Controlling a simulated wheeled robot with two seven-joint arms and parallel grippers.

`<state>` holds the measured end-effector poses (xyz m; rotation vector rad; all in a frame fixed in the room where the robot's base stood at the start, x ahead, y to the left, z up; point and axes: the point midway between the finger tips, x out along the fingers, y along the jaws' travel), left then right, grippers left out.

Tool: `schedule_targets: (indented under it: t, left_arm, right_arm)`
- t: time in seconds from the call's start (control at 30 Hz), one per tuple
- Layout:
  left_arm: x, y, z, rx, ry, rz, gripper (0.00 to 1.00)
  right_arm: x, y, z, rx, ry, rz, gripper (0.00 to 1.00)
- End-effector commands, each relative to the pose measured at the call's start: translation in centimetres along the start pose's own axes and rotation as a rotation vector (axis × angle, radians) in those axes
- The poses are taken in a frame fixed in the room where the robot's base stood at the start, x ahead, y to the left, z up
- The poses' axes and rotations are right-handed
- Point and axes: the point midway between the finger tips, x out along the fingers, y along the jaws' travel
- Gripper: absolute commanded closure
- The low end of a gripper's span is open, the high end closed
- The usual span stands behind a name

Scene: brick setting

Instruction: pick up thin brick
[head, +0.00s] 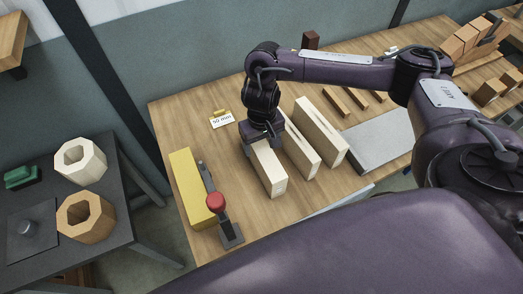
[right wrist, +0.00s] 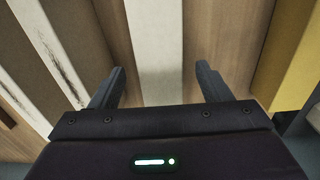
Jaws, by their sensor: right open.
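Three pale bricks stand on edge side by side on the wooden table: a left one (head: 271,174), a middle one (head: 303,156) and a right one (head: 322,132). I cannot tell for certain which is the thin brick. My right gripper (head: 262,144) points down over the left pale brick and hides its far end. In the right wrist view the open fingers of my right gripper (right wrist: 157,86) lie on either side of this brick's pale top (right wrist: 154,40), with gaps on both sides. My left gripper is not in view.
A yellow block (head: 189,185) and a red-knobbed tool (head: 216,203) lie left of the bricks. A label reading 50 mm (head: 222,120) stands behind. A grey slab (head: 378,142) and brown strips (head: 335,101) are to the right. A side table (head: 110,245) holds hexagonal blocks.

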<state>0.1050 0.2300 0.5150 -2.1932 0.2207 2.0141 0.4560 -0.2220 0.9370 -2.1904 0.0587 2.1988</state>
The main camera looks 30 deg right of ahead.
Motion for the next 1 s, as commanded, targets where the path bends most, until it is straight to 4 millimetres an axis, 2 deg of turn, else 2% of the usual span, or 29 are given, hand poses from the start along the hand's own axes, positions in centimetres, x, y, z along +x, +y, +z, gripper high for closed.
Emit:
schedule_targets:
  t: [0.1,0.3,0.53,0.83,0.87,1.0]
  left_arm:
    - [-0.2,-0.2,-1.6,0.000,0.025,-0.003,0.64]
    - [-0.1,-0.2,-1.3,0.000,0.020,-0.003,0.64]
    - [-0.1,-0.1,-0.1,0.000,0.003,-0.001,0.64]
    - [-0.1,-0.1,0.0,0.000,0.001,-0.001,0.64]
    - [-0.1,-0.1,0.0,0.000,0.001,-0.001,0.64]
    - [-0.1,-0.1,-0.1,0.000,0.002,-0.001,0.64]
  right_arm:
    - [0.6,0.0,0.0,-0.001,0.002,0.000,0.29]
    - [0.7,0.0,-0.1,-0.001,0.003,0.000,0.29]
    - [0.7,0.0,-0.1,-0.001,0.002,0.000,0.58]
    - [0.7,0.0,-0.1,-0.001,0.002,0.000,0.97]
    - [0.7,0.0,-0.1,-0.001,0.002,0.000,1.00]
    - [0.7,0.0,-0.1,-0.001,0.002,0.000,1.00]
